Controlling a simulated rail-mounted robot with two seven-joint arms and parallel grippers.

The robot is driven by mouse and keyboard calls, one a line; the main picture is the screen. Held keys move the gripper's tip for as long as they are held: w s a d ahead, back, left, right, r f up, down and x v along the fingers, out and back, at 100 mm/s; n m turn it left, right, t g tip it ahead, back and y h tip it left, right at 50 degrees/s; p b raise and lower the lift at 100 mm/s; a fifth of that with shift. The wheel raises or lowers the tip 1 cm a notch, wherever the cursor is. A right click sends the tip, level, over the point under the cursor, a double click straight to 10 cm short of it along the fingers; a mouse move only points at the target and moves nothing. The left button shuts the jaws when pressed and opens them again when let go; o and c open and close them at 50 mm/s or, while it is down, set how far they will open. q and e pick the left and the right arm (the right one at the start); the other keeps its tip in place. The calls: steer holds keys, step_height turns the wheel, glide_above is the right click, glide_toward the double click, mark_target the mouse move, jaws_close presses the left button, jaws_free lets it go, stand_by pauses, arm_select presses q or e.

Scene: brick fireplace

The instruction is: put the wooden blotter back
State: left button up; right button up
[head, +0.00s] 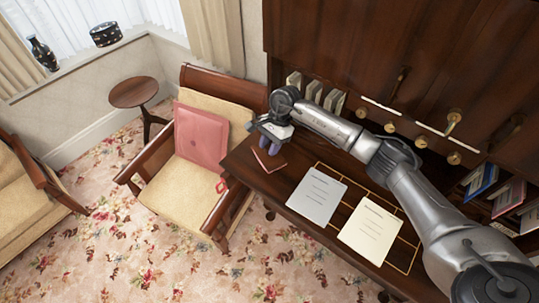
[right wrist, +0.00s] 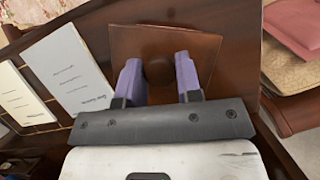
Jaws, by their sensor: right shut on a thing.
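The wooden blotter (right wrist: 207,45) is a reddish-brown square plate with a round dark knob (right wrist: 158,70) on top. In the right wrist view, my right gripper (right wrist: 158,62) has its two lavender fingers on either side of the knob and is shut on it. In the head view, my right gripper (head: 264,147) is over the left end of the desk, with the blotter (head: 268,160) showing just below it, partly hidden. I cannot tell whether the blotter touches the desktop. My left gripper is not in view.
The dark desk (head: 290,188) carries a grey sheet (head: 316,194) and a cream sheet (head: 370,230). Pigeonholes with papers (head: 324,95) stand behind. A wooden armchair with a pink cushion (head: 201,136) stands left of the desk. Bare desktop lies between the blotter and the grey sheet.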

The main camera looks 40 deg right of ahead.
step_height(320, 180, down, 4)
steer(key=shift+f+p, duration=0.1)
steer(key=shift+p, duration=0.2)
steer(key=shift+f, duration=0.1)
steer(key=shift+f+b, duration=0.15)
steer(key=shift+b, duration=0.15)
steer(key=o, duration=1)
